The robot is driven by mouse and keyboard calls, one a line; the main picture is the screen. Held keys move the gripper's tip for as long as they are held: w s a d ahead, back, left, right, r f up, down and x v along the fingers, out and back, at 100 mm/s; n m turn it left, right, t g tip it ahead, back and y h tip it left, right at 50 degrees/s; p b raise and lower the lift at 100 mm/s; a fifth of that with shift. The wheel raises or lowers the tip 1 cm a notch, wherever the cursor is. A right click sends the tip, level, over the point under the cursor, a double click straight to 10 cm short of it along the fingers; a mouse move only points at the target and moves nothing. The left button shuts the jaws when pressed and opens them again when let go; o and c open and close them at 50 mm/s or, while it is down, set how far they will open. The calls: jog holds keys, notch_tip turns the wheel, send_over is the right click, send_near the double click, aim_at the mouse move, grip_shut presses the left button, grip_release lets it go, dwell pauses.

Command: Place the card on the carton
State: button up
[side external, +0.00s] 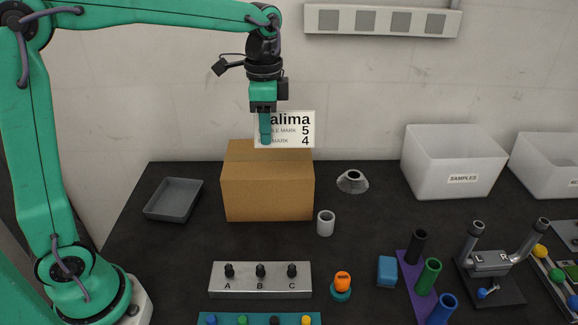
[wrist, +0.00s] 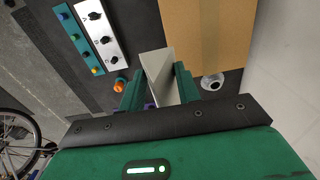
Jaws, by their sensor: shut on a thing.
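The card (side external: 293,130) is white with black print reading "alima" and the numbers 5 and 4. My gripper (side external: 265,140) is shut on it and covers its left part in the side view. The card hangs upright at the top of the brown carton (side external: 268,192); I cannot tell whether it touches the carton. In the wrist view the card (wrist: 160,75) stands between the green fingers of my gripper (wrist: 158,88), with the carton (wrist: 228,35) beyond it to the right.
A grey tray (side external: 173,199) lies left of the carton. A white cup (side external: 325,223) and a grey cone-shaped piece (side external: 352,182) stand to its right. A switch box (side external: 260,280) lies in front. White bins (side external: 452,165) stand at the right.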

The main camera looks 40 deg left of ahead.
jog(key=w+a+f, duration=0.1)
jog(key=a+f, duration=0.1)
jog(key=a, duration=0.1)
jog(key=w+a+f, duration=0.2)
jog(key=a, duration=0.1)
jog(key=w+a+f, duration=0.1)
jog(key=a+f, duration=0.1)
jog(key=a, duration=0.2)
jog(key=shift+w+a+f, duration=0.1)
jog(key=shift+w+f, duration=0.05)
jog(key=shift+f, duration=0.15)
jog(key=shift+f, duration=0.1)
jog(key=shift+f, duration=1.9)
jog(key=shift+f, duration=0.15)
jog(key=o, duration=0.9)
jog(key=shift+o, duration=0.2)
